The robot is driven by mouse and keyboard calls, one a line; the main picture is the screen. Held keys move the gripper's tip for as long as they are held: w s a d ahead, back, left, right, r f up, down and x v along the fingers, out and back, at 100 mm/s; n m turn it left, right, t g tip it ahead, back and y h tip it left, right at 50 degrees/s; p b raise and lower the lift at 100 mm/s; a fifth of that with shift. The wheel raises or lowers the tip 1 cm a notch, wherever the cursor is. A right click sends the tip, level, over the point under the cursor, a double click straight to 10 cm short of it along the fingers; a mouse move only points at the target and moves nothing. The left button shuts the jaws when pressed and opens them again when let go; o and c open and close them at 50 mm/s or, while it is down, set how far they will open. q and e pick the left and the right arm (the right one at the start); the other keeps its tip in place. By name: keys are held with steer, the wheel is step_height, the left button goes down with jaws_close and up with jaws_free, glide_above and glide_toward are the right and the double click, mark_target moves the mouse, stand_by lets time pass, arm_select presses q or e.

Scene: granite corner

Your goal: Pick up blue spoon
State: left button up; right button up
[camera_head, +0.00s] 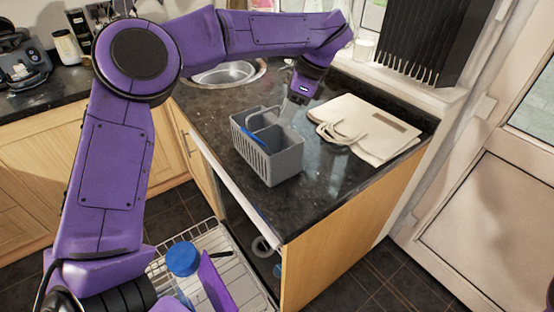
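A grey cutlery caddy (284,163) with slotted sides and a handle stands on the dark granite counter. A slim blue item (253,138), which looks like the blue spoon, lies slanted in the caddy's left part; its lower part is hidden by the caddy wall. My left gripper (291,106) points down from the purple arm just behind and above the caddy's far right corner, apart from the blue item. Its fingers are small and pale, and I cannot tell whether they are open or shut. My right gripper is not in view.
A folded cream bag (368,129) lies right of the caddy. A sink (224,74) is behind it, and a white cup (364,48) stands by the window. Below the counter, an open wire rack (210,240) holds a blue-capped container (183,258). The counter's front right is clear.

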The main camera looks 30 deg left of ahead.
arm_select(q)
steer(key=p+x, duration=0.2)
steer(key=x, duration=0.9)
steer(key=shift+s+d+p, duration=0.15)
steer(key=shift+p, duration=0.25)
steer(key=shift+f, duration=0.25)
jaws_close()
